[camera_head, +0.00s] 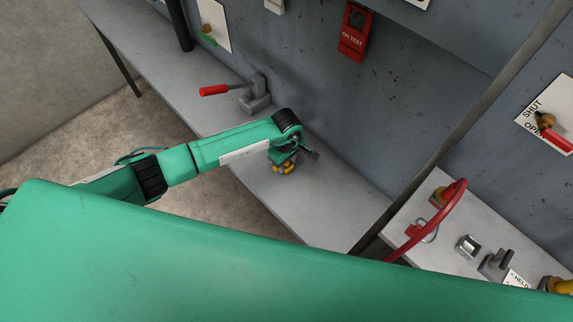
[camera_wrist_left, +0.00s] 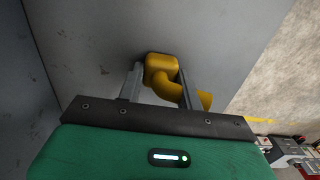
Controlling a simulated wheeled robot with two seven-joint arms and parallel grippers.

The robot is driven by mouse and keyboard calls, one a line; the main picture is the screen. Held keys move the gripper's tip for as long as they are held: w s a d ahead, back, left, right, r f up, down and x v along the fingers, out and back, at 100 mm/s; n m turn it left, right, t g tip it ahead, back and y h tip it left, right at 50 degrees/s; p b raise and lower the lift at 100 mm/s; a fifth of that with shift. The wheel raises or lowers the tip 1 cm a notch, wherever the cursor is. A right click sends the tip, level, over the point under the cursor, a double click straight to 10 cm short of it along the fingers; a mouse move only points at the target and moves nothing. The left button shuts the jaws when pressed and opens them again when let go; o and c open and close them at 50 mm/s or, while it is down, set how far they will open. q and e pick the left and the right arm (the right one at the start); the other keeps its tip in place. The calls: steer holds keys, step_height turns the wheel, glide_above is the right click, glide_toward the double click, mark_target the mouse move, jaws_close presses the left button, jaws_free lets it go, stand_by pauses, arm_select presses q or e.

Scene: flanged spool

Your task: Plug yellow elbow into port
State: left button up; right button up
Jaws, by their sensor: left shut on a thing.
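The yellow elbow (camera_wrist_left: 162,66) is between the two fingers of my left gripper (camera_wrist_left: 160,76) in the left wrist view. Its block-like end points away from the wrist, and its curved end bends out to the right. In the head view the elbow (camera_head: 283,168) is a small yellow patch under my left gripper (camera_head: 290,163), low over the grey bench. I cannot tell whether it touches the bench. My left gripper is shut on the elbow. I cannot clearly make out the port. My right gripper is not in view.
A red-handled clamp (camera_head: 235,90) stands on the grey bench (camera_head: 335,205), left of the gripper. A red "ON TEST" box (camera_head: 355,32) hangs on the wall.

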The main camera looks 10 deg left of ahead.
arm_select(q)
steer(key=shift+r, duration=0.5)
step_height(320, 180, up, 19)
steer(key=b, duration=0.7)
